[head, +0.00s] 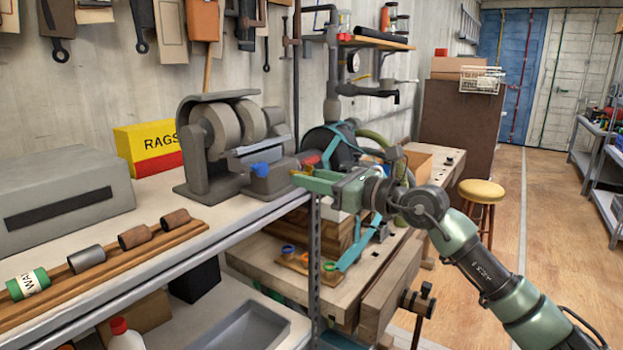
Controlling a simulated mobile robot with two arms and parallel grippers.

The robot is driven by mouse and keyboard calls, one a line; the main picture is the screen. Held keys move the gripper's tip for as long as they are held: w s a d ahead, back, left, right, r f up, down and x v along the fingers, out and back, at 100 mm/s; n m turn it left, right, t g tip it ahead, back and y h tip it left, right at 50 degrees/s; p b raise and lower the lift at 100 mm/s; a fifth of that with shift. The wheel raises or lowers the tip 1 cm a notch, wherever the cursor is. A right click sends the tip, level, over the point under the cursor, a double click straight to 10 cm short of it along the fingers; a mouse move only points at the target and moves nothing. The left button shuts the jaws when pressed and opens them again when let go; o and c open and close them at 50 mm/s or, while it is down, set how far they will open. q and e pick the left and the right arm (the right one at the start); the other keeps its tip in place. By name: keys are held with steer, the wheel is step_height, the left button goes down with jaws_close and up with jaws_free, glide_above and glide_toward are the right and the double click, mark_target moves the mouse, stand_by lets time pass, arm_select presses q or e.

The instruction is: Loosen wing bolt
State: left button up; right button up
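A grey bench grinder (215,140) with two wheels under a hood stands on the workbench. A blue wing bolt (260,170) sits on the front of its grey tool-rest block (270,182). My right gripper (300,178), green, reaches in from the right. Its tip is a short way to the right of the wing bolt and appears apart from it. I see the fingers nearly edge-on, so their opening is unclear. My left gripper is not in the head view.
A grey box (60,205) and a wooden rack (110,265) of cylinders are left on the bench. A wooden vise bench (385,285) lies below my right arm. A stool (482,195) stands on the open floor.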

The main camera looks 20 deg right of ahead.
steer(key=b+v, duration=0.2)
steer(key=v, duration=0.5)
steer(key=shift+s+d, duration=0.25)
steer(key=shift+s, duration=0.1)
